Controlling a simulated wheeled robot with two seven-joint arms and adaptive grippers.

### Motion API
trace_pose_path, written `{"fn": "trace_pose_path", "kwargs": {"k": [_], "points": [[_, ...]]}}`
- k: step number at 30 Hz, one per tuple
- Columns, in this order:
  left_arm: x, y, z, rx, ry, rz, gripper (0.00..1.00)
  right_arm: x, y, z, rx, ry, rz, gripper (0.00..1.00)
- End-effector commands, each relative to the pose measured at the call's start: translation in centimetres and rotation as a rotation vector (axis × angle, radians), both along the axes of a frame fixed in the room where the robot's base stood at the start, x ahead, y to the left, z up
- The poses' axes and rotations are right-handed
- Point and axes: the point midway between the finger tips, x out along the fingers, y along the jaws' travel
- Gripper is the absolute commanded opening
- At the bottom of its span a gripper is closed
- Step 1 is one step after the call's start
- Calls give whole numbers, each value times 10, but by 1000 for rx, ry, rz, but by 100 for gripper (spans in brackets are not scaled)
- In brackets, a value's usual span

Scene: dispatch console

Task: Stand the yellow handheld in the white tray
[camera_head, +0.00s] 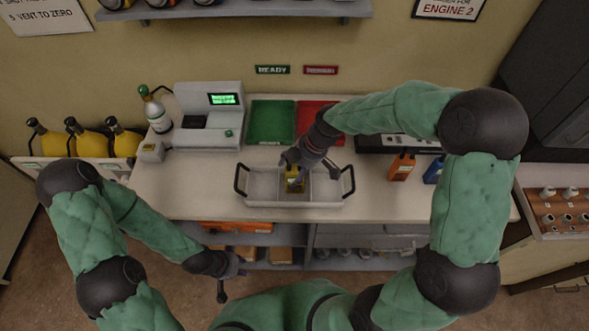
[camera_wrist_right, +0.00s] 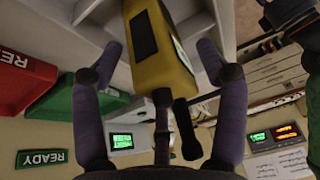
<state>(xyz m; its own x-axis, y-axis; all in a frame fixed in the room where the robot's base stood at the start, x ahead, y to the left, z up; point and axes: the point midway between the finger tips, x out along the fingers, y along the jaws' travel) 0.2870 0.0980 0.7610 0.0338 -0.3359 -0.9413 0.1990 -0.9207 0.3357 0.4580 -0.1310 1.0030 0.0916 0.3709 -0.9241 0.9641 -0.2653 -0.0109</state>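The yellow handheld (camera_head: 294,180) stands in the middle compartment of the white tray (camera_head: 262,202), which has a black handle at each end. In the right wrist view the handheld (camera_wrist_right: 160,50) shows a dark screen and a black stub antenna pointing toward the gripper's palm. My right gripper (camera_head: 297,160) is over the tray, with one finger on each side of the handheld; a gap shows beside the left finger in the wrist view (camera_wrist_right: 160,60). The handheld's base is hidden. My left gripper (camera_head: 232,283) is open and empty, low in front of the counter.
An orange handheld (camera_head: 402,167) and a blue one (camera_head: 434,171) stand to the right. A grey console (camera_head: 210,115) and a green-topped bottle (camera_head: 156,111) are at left. The counter's front left is clear.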

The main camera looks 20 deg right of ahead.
Motion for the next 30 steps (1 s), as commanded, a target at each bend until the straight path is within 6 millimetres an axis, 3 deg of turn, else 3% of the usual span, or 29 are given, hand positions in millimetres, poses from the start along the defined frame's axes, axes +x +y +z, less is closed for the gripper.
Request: {"fn": "trace_pose_path", "kwargs": {"k": [11,24,30], "points": [[0,0,5,0,0,0,40,0,-3,10,0,-3,-1,74],[0,0,16,0,0,0,40,-7,-34,87,0,-4,-3,74],[0,0,19,0,0,0,40,-10,-42,108,0,-3,-1,74]]}}
